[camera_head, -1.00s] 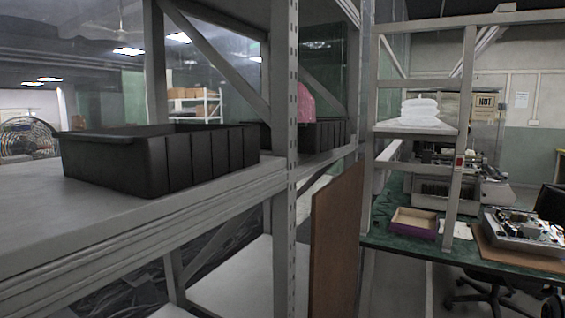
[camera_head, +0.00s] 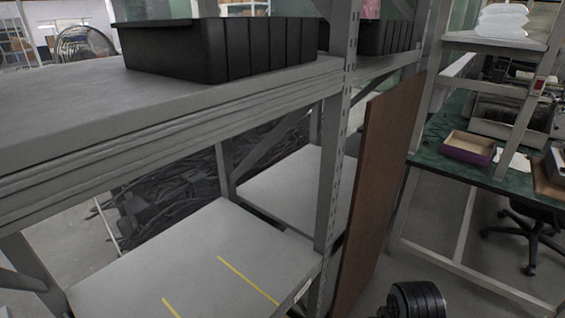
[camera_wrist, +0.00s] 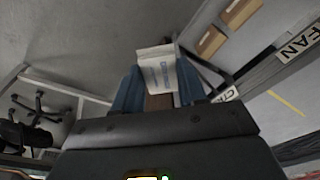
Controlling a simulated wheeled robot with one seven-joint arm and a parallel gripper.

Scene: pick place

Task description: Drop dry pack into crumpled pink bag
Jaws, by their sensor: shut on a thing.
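My gripper (camera_wrist: 158,88) shows in the wrist view with its two blue fingers shut on a small white pack with blue print (camera_wrist: 157,68). The pack sticks out beyond the fingertips, and its lower part is hidden between them. A crumpled pink thing (camera_head: 370,9), seemingly the bag, shows at the top edge of the head view, by the farther black bin (camera_head: 388,38). Its top is cut off and a shelf post hides part of that bin. The gripper and pack do not show in the head view.
A nearer black bin (camera_head: 215,50) stands on the grey upper shelf (camera_head: 60,110). Shelf posts and a brown board (camera_head: 385,190) stand upright at the middle. A green desk (camera_head: 440,165) with a shallow box (camera_head: 468,148) is at right. Cardboard boxes (camera_wrist: 212,40) show in the wrist view.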

